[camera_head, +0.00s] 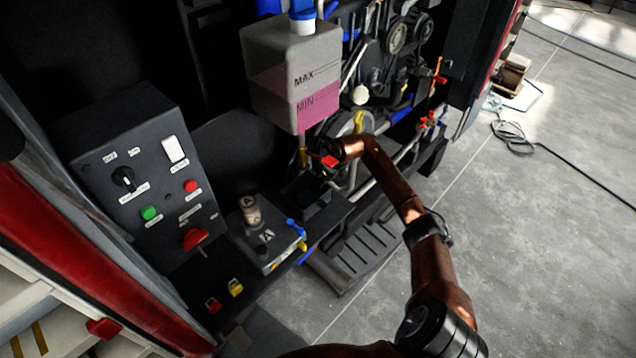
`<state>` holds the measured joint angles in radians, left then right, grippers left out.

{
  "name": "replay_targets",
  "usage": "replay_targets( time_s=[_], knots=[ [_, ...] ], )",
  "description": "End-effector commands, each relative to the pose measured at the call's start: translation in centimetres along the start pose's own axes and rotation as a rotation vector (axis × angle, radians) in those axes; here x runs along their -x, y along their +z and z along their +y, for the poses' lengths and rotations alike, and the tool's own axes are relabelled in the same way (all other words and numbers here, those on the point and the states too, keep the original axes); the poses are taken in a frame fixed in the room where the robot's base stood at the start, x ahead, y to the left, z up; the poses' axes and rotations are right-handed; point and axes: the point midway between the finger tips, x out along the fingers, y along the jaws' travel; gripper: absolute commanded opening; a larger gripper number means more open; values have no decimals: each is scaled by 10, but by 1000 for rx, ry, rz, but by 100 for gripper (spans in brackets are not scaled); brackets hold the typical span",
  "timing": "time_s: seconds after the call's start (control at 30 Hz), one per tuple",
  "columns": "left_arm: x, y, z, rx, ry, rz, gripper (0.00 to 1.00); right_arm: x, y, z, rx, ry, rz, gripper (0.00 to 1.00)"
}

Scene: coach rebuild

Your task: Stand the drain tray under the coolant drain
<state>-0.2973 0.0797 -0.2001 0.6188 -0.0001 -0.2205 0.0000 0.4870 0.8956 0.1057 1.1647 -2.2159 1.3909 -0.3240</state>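A coolant tank (290,72) with MAX and MIN marks and pink fluid hangs at the upper middle in the head view. My copper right arm reaches in from the lower right. My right gripper (322,152) is below the tank, near a small red part (330,161). The gripper is small and dark here, and I cannot tell whether its fingers are open or hold anything. A dark box-like shape (314,204) sits below the gripper; I cannot tell whether it is the drain tray. The coolant drain is not clearly visible. My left gripper is out of view.
A control panel (140,165) with a knob and buttons stands at the left. A grey unit (265,245) with blue and yellow fittings is right of it. A dark ribbed step (368,248) lies below the engine (392,70). Grey floor (530,220) is open at right, with a cable (570,165).

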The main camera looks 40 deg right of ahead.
Motion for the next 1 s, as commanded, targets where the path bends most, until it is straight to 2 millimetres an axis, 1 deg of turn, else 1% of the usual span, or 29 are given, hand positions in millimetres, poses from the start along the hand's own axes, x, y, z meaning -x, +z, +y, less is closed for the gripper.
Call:
replay_targets(
  time_s=[0.1, 0.33, 0.4, 0.63, 0.87, 1.0],
  knots=[
    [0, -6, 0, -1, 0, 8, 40, -1, 3, 3, 5, 2, 0, 0],
    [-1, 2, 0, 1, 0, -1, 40, -3, 2, 3, 5, 2, 0, 0],
    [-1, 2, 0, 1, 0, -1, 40, -3, 1, 3, 4, 2, 2, 6],
    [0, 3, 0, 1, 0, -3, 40, -2, 0, 2, 3, 1, 1, 22],
    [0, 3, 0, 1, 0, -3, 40, -2, 0, 1, 2, 0, 1, 22],
    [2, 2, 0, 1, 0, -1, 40, 6, 1, 0, 3, -2, 0, 22]
  ],
)
